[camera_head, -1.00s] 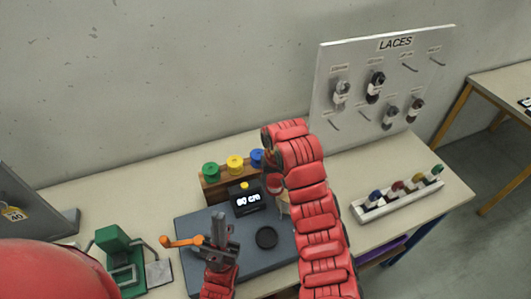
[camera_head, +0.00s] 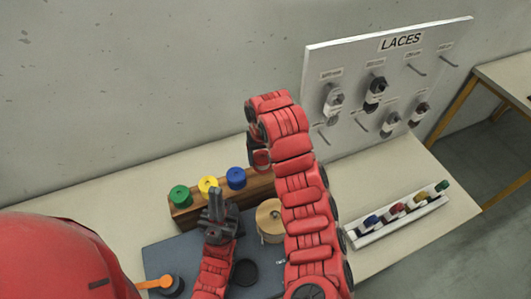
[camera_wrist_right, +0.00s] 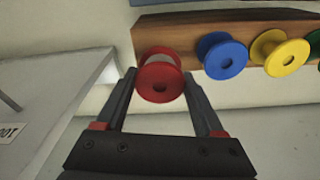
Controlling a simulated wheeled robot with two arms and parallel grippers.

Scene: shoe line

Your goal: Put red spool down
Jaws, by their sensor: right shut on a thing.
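The red spool (camera_wrist_right: 159,76) sits between the fingers of my right gripper (camera_wrist_right: 165,85) in the right wrist view. It overlaps the end of the wooden rack (camera_wrist_right: 195,32), beside the blue spool (camera_wrist_right: 224,57); whether it touches the rack I cannot tell. The rack also holds a yellow spool (camera_wrist_right: 282,54) and a green one. In the head view, my right arm hides the red spool and most of that gripper. The green (camera_head: 179,195), yellow (camera_head: 208,186) and blue spools show on the rack there. My left gripper (camera_head: 216,203) points up in front of the rack; its finger gap is unclear.
A grey mat (camera_head: 165,258) lies before the rack, with a light wooden roll (camera_head: 268,222) and a black disc (camera_head: 245,272) on it. A LACES board (camera_head: 345,65) stands behind at right. A white tray (camera_head: 400,218) of several coloured pieces lies at right.

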